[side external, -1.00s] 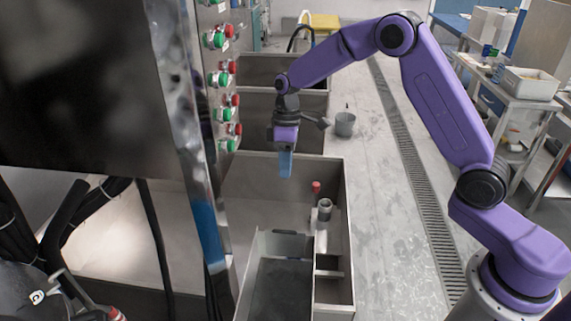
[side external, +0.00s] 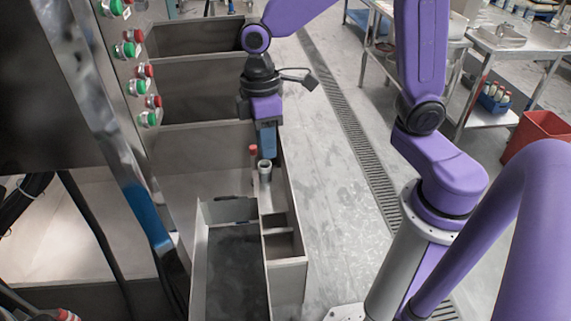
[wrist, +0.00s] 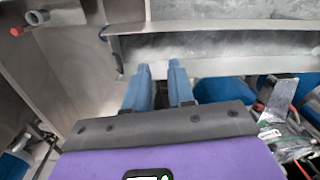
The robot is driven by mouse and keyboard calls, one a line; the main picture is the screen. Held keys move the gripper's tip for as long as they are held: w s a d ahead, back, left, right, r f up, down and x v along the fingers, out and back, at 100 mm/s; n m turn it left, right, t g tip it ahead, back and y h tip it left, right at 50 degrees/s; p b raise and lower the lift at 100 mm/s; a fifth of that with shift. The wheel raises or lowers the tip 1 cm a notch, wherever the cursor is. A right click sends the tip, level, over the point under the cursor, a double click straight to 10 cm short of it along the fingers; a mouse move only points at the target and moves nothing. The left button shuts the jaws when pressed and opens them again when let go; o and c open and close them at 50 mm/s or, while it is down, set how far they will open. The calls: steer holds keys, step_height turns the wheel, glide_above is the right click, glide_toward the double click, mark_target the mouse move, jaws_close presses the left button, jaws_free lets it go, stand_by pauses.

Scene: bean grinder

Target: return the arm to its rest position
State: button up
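My gripper (side external: 267,152) hangs pointing down from my purple arm in the side external view. Its blue fingers are beside and slightly above a red-topped piece (side external: 253,151) and a grey round fitting (side external: 265,168) at the bin's right side. I cannot tell whether they touch. In the wrist view, my gripper's two blue fingers (wrist: 159,68) stand apart with a narrow empty gap, so it is open and holds nothing. The red-topped piece also shows at the upper left of the wrist view (wrist: 17,31).
A metal bin (side external: 290,265) with a dark inner tray (side external: 232,265) lies below. A panel with red and green buttons (side external: 135,50) stands at left. Steel tables (side external: 500,38) and a red container (side external: 540,132) are at right. The grey floor (side external: 325,190) right of the bin looks clear.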

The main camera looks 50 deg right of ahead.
steer(key=s+d+n, duration=0.1)
steer(key=s+d, duration=0.3)
steer(key=s, duration=0.4)
steer(key=s+d+t, duration=0.1)
steer(key=s+d, duration=0.2)
steer(key=s, duration=0.6)
steer(key=shift+d+r+n, duration=0.3)
steer(key=shift+d+n, duration=0.05)
steer(key=shift+n, duration=0.05)
